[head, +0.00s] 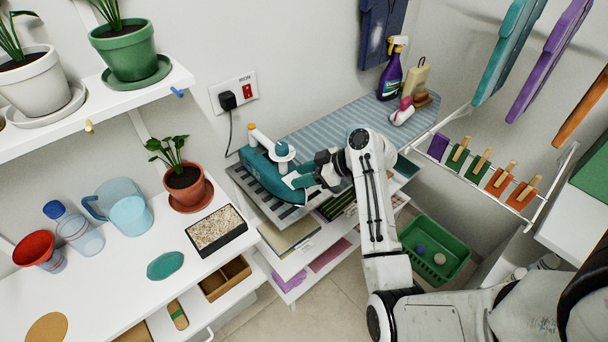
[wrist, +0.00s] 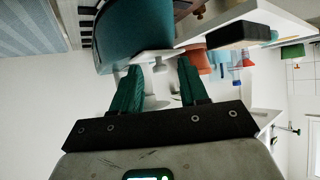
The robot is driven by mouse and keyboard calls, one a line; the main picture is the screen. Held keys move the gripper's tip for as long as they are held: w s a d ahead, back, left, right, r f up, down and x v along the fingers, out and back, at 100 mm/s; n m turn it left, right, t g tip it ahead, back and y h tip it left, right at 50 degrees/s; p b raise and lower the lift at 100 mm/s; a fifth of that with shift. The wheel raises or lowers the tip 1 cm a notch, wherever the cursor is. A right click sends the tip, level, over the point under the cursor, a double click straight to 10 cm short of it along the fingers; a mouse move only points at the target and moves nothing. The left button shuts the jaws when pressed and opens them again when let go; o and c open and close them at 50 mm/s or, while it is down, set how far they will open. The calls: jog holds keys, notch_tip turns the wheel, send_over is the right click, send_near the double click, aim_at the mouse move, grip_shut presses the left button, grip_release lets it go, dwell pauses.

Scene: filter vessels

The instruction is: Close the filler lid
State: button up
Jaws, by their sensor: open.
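A teal steam iron (head: 258,166) rests at the left end of the striped ironing surface, on a dark slatted rest. In the wrist view its teal body (wrist: 138,32) fills the top middle. A small white flap, seemingly the filler lid (wrist: 152,55), stands out from the body near my fingertips, and a white patch shows there in the head view (head: 290,179). My gripper (wrist: 159,66) has its green fingers apart, one on each side of the white part. In the head view my gripper (head: 298,181) is at the iron's near right side. Contact cannot be told.
A blue striped board (head: 335,122) runs along the wall, with a purple spray bottle (head: 391,78) at its far end. A potted plant (head: 186,185) and a tray of pellets (head: 216,231) stand on the left table. A green basket (head: 436,248) is on the floor.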

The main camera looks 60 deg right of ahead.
jog(key=b+v, duration=0.2)
jog(key=v, duration=0.8)
jog(key=shift+s, duration=0.35)
jog(key=shift+r, duration=0.15)
jog(key=s+a+f+m+g+b, duration=0.1)
jog(key=s+a+f+m+g, duration=0.3)
jog(key=a+f, duration=0.85)
jog(key=s+a+f+g+h+b, duration=0.1)
jog(key=s+a+f+g+h, duration=0.3)
jog(key=s+a, duration=0.7)
jog(key=shift+a+f+m+g, duration=0.3)
jog(key=shift+f+g, duration=0.05)
jog(key=shift+g, duration=0.35)
